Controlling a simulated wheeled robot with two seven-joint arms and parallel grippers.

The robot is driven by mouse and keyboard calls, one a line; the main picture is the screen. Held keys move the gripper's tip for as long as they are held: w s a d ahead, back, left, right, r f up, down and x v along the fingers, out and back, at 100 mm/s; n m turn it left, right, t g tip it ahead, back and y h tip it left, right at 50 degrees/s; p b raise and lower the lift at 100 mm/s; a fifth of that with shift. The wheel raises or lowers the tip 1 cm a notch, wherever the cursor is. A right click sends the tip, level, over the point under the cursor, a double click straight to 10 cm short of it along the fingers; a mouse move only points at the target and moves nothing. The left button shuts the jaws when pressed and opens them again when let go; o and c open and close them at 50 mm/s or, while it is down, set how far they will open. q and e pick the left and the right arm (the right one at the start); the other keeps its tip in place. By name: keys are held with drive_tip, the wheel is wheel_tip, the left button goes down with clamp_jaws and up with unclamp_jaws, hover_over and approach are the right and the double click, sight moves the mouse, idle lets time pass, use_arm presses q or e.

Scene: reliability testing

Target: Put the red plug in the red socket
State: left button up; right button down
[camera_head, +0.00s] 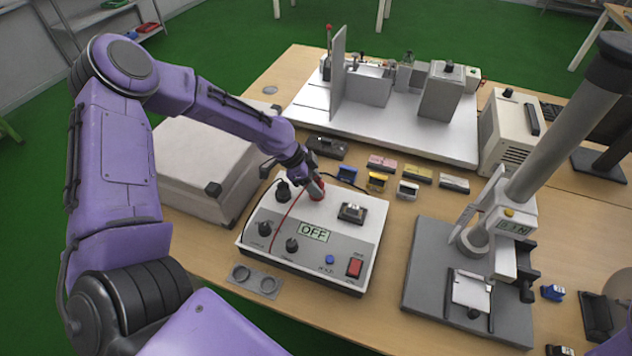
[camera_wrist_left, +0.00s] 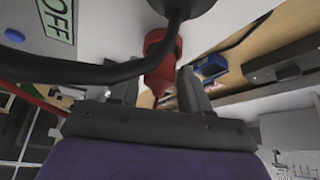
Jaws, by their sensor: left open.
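The red plug (camera_head: 317,190) stands at the back of the white control box (camera_head: 345,206), at the tip of my left gripper (camera_head: 314,185). In the left wrist view, the red plug (camera_wrist_left: 163,68) lies between the two dark fingers of the left gripper (camera_wrist_left: 158,92), which are open around it. A red cable (camera_head: 288,218) runs across the box top. I cannot make out the red socket apart from the plug, nor tell whether the plug is seated. My right gripper is not in view.
The box has a display reading OFF (camera_head: 313,232), a red switch (camera_head: 355,267) and black knobs. A black plug (camera_head: 283,190) with a black cable (camera_wrist_left: 90,70) is close to the gripper. A grey test stand (camera_head: 425,290) is at right. Small coloured blocks lie behind the box.

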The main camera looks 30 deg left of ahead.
use_arm(q)
drive_tip(key=p+v, duration=0.8)
drive_tip(key=v, duration=0.2)
drive_tip(key=shift+p, duration=0.3)
drive_tip(key=shift+s+r, duration=0.1)
drive_tip(key=shift+r, duration=0.05)
